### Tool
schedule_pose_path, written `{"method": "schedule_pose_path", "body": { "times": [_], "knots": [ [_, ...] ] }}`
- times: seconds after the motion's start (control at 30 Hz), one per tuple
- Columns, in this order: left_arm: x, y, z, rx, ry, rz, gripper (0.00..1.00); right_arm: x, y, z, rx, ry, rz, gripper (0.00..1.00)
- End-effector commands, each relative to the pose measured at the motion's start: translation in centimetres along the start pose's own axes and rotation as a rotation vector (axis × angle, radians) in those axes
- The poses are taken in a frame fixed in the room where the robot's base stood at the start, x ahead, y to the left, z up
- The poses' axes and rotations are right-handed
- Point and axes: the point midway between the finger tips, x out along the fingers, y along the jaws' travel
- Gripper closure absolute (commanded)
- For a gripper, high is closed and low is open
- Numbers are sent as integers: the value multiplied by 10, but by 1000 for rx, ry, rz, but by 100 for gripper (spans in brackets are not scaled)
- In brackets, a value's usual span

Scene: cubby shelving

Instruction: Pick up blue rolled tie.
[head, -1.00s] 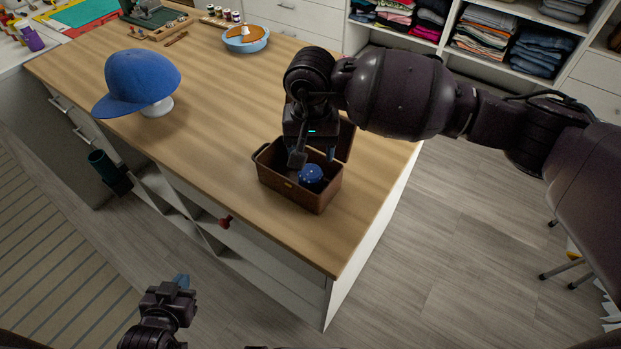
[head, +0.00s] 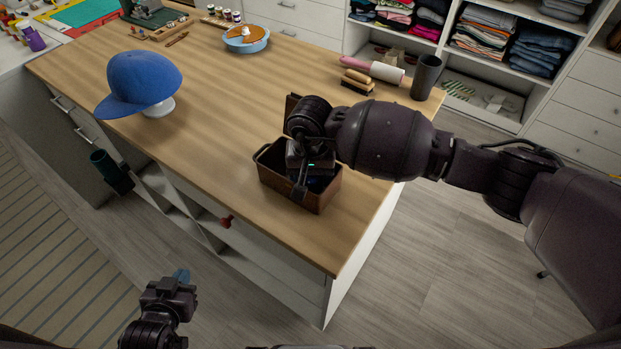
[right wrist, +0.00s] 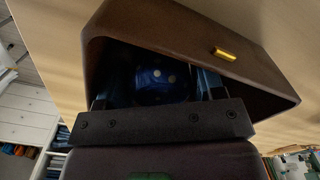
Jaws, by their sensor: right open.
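The blue rolled tie with pale dots (right wrist: 155,76) lies inside the brown box. In the right wrist view it sits between the two fingers of my right gripper (right wrist: 158,84), which are apart on either side of it. In the head view my right gripper (head: 308,185) is lowered into the brown box (head: 275,182) and hides most of the tie. Whether the fingers touch the tie cannot be told. My left gripper (head: 181,277) is low at the left, off the table's front side, with its fingertips partly hidden.
The box stands near the right end of the wooden table (head: 220,110). A blue cap on a stand (head: 140,82) is at the left. The table between is clear.

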Motion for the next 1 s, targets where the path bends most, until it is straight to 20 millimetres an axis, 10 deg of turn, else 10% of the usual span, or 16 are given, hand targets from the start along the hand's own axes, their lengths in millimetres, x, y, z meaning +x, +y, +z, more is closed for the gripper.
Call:
{"method": "schedule_pose_path", "body": {
  "times": [0.27,0.63,1.0],
  "knots": [
    [0,0,0,0,0,0,100,0,0,0,0,0,0,67],
    [0,0,1,0,-1,0,100,-8,0,-1,0,2,0,68],
    [3,0,7,1,-4,0,100,-86,0,-1,-3,6,0,68]
  ]
}}
